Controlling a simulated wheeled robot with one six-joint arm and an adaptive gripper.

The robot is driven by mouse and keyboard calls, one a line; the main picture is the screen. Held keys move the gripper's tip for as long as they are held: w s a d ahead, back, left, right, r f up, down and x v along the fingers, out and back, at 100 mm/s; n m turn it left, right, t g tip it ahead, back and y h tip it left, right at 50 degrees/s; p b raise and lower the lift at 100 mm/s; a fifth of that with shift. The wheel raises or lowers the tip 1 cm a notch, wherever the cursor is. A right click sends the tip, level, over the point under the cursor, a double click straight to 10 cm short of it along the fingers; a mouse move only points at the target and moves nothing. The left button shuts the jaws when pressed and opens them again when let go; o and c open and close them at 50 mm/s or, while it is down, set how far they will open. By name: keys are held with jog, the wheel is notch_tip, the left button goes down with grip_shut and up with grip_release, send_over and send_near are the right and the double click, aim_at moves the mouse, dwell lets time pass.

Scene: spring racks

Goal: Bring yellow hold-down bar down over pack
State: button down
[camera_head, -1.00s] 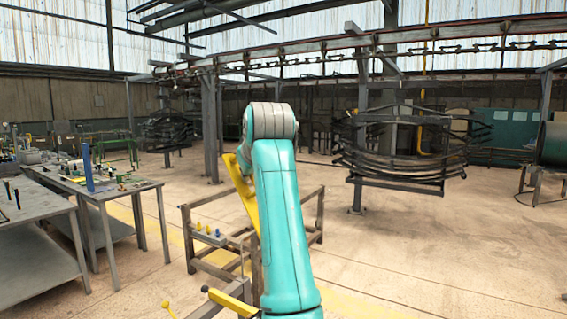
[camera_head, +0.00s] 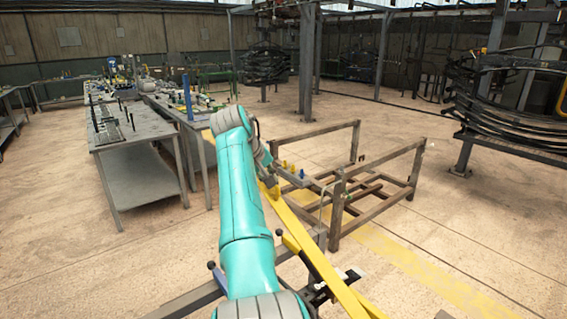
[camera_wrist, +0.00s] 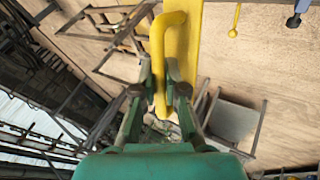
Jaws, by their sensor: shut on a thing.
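The yellow hold-down bar (camera_head: 322,266) slants from my wrist toward the bottom right in the head view. In the wrist view its flat yellow face (camera_wrist: 183,50) shows behind a bent yellow handle (camera_wrist: 158,38). My gripper (camera_wrist: 160,64) is shut on this handle, with one finger on each side. In the head view my arm and wrist partly cover the grip. A grey frame with dark and pale fittings (camera_head: 335,284) lies beside the bar's lower part. I cannot make out the pack clearly.
A low brown metal rack (camera_head: 385,192) stands right of the bar. Grey workbenches (camera_head: 120,135) stand at left. Black springs hang at right (camera_head: 500,110).

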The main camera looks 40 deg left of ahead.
jog(key=shift+w+a+f, duration=0.1)
jog(key=shift+a+f, duration=0.2)
jog(key=shift+f, duration=0.25)
jog(key=c, duration=1.2)
grip_release()
jog(key=shift+r, duration=0.1)
jog(key=v, duration=1.1)
jog(key=shift+s+r, duration=0.3)
jog(key=shift+a+f, duration=0.1)
